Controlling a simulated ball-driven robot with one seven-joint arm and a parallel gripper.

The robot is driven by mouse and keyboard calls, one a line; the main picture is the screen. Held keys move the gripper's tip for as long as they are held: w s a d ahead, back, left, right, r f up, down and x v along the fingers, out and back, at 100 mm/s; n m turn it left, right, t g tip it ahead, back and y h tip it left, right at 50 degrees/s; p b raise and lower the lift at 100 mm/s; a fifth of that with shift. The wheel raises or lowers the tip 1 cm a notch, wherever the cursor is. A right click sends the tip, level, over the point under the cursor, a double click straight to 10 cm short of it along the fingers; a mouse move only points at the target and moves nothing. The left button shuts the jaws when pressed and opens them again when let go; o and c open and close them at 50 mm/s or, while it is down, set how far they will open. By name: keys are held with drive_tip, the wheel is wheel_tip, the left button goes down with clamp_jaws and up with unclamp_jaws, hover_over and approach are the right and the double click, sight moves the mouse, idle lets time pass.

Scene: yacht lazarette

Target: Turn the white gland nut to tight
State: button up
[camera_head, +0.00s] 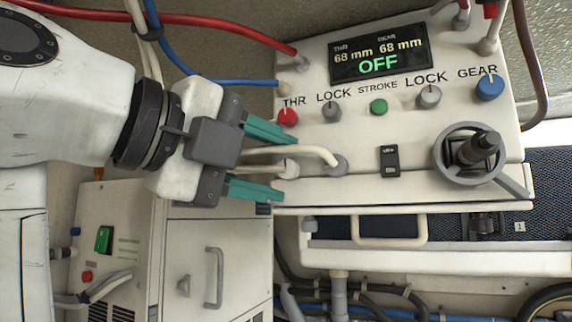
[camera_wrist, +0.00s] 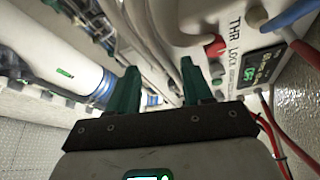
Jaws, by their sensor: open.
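A pale, whitish fitting (camera_head: 289,169) on the left side of the white control box (camera_head: 390,155) looks like the gland nut, with a pale cable running into it. My gripper (camera_head: 283,162) is open. Its two teal fingers point right, one above and one below the fitting in the head view. I cannot tell whether they touch it. In the wrist view my gripper (camera_wrist: 160,66) also shows open, with pale cables beyond and between the fingers. The nut cannot be made out clearly there.
Red and blue cables run above my gripper. A white cabinet (camera_head: 213,245) stands below.

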drive_tip(key=f+p+v, duration=0.1)
drive_tip(key=p+v, duration=0.1)
drive_tip(key=v, duration=0.7)
drive_tip(key=shift+s+a+r, duration=0.25)
drive_tip(key=shift+s+r, duration=0.1)
drive_tip(key=shift+r, duration=0.1)
